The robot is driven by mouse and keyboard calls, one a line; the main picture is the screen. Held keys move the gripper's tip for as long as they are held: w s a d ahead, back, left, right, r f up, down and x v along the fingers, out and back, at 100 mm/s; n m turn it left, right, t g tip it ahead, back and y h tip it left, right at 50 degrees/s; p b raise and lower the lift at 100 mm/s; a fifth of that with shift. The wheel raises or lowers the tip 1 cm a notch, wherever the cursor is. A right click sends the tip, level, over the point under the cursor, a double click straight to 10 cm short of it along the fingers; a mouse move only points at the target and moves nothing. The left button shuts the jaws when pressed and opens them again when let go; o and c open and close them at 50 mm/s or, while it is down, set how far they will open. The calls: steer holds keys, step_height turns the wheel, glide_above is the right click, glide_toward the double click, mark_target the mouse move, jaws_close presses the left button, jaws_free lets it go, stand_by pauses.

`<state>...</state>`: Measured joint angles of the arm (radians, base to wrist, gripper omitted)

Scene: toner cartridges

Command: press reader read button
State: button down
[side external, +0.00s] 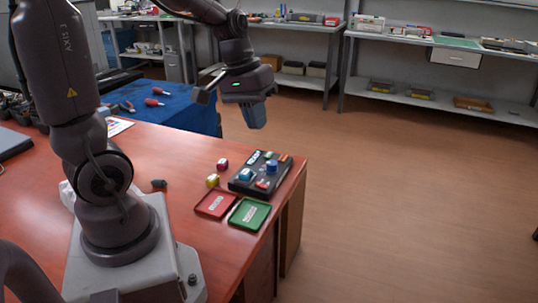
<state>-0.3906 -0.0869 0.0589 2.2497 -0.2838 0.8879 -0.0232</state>
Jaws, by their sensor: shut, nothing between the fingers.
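A black reader box (239,185) sits near the right edge of the red-brown table. On it are a cyan cartridge (246,174), a round blue knob-like part (271,166), a small red part (262,184) and a pale display strip (254,157). Which part is the read button is too small to tell. A magenta cartridge (222,164) and a yellow cartridge (212,181) stand on the table left of the reader. My gripper (255,124) is shut and empty, pointing down and well above the table, over the far side of the reader in the picture.
A red tray (203,211) and a green tray (236,222) lie in front of the reader. A small dark object (159,183) lies nearer my base. A blue-covered bench (180,108) with red-handled tools stands behind. Open floor (400,190) lies right of the table.

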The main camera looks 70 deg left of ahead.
steer(key=w+a+f+n+t+h, duration=0.1)
steer(key=w+a+f+n+h, duration=0.1)
steer(key=w+a+f+n, duration=0.6)
steer(key=n+t+y, duration=0.2)
steer(key=n+t, duration=0.4)
steer(key=n, duration=0.4)
glide_above(269, 155)
step_height(269, 155, down, 6)
steer(key=shift+a+r, duration=0.15)
steer(key=shift+f, duration=4.45)
steer(key=shift+f, duration=0.15)
steer(key=shift+f, duration=0.25)
